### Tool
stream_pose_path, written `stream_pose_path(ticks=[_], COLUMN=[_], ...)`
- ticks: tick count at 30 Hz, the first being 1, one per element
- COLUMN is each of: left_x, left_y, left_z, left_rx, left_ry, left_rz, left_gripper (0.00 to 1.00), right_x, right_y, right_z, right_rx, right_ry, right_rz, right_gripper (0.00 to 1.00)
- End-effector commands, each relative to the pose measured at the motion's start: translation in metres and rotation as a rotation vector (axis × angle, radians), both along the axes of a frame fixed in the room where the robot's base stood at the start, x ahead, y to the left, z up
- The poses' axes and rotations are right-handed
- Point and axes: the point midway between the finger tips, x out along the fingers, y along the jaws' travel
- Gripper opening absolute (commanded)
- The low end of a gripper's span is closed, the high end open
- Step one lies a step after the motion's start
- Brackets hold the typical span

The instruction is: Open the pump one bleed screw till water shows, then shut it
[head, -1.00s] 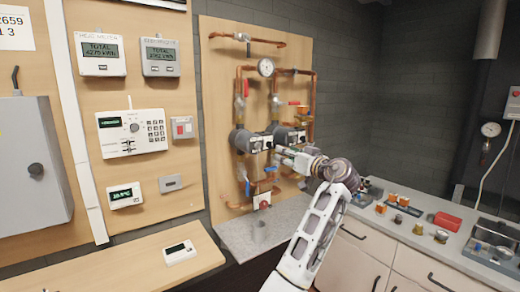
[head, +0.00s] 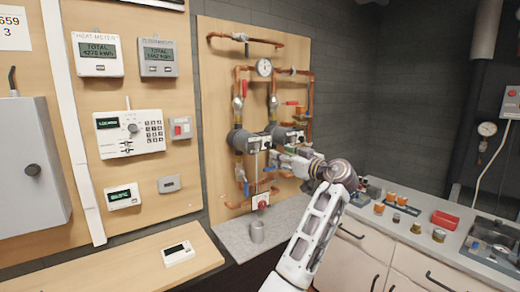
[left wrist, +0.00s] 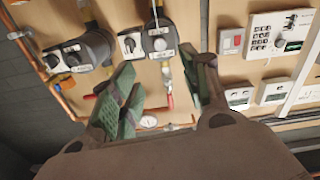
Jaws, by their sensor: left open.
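Two grey pumps with dark round knobs sit on the wooden pipe board: the left pump (head: 248,141) and the right pump (head: 284,136). Their labels are too small to read, so I cannot tell which is pump one. The left wrist view, upside down, shows the left pump (left wrist: 158,42) and the right pump (left wrist: 85,50). A thin pale vertical line (head: 255,172) runs below the left pump's face; I cannot tell whether it is water. My left gripper (head: 277,160) is open and empty in front of the board; its fingers (left wrist: 162,65) are apart. No bleed screw is distinguishable.
A small grey cup (head: 257,232) stands on the grey ledge (head: 235,240) below the pumps. Copper pipes, a gauge (head: 264,67) and red and blue valve handles surround the pumps.

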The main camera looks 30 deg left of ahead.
Motion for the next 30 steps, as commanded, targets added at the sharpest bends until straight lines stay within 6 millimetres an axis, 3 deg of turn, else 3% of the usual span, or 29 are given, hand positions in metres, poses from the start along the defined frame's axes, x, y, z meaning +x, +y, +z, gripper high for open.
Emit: stream_pose_path(ticks=[14, 30], left_x=[0.006, 0.032], left_y=[0.014, 0.077], left_z=[0.001, 0.001], left_rx=[0.0, 0.002], left_ry=[0.001, 0.002], left_rz=[0.001, 0.001], left_gripper=[0.46, 0.46], right_x=[0.0, -0.002], right_y=[0.002, 0.011], right_z=[0.003, 0.015], right_rx=[0.002, 0.012], right_ry=[0.0, 0.003], right_rz=[-0.001, -0.001], right_gripper=[0.0, 0.0])
